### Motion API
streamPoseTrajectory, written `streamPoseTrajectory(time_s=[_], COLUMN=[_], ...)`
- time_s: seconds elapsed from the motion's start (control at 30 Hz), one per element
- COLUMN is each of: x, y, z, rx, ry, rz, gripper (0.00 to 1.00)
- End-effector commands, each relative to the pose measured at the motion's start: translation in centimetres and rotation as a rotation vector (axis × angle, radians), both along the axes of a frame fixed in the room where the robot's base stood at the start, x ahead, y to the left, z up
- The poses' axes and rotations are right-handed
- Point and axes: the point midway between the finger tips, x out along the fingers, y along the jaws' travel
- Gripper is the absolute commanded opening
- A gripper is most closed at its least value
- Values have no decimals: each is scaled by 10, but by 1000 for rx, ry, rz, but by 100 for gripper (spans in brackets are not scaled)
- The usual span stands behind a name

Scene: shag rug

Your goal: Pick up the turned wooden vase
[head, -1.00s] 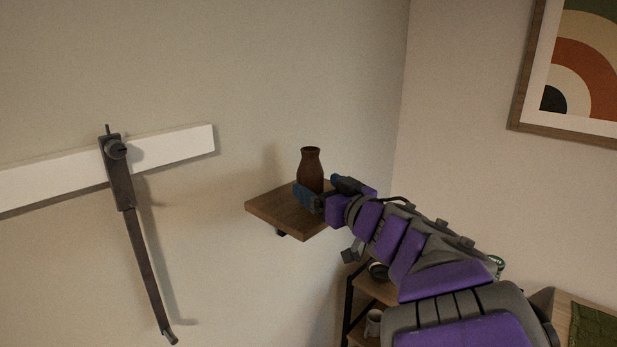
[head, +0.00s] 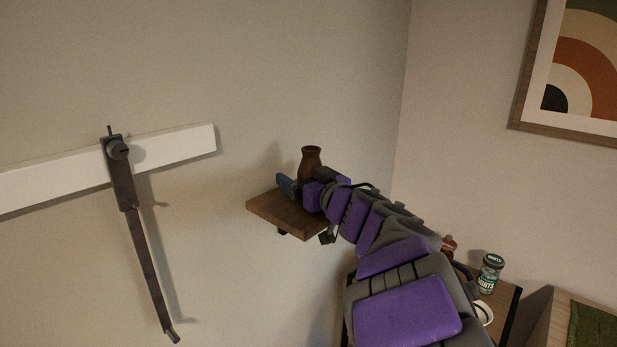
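The turned wooden vase (head: 310,158) is dark brown with a narrow neck. It stands upright on a small wooden wall shelf (head: 282,217); its lower part is hidden by my gripper. My gripper (head: 302,180) is at the vase's lower body, just in front of it. One blue finger shows to the left, spread away from the vase. The other finger is mostly hidden at the right. The gripper looks open, and I cannot tell whether it touches the vase.
A white rail (head: 60,172) with a dark metal bracket (head: 120,175) is on the wall at left. At lower right, a jar labelled mints (head: 490,274) stands on a lower unit. A framed picture (head: 575,70) hangs at upper right. The wall above the shelf is clear.

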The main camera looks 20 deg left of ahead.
Motion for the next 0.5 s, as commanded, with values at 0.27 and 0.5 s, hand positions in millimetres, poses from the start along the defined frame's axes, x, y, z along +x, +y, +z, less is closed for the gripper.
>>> streamPoseTrajectory(time_s=[0.27,0.5], x=[1,1], y=[-3,0], z=[0,0], rx=[1,0], ry=[0,0], rz=[-1,-1], gripper=[61,38])
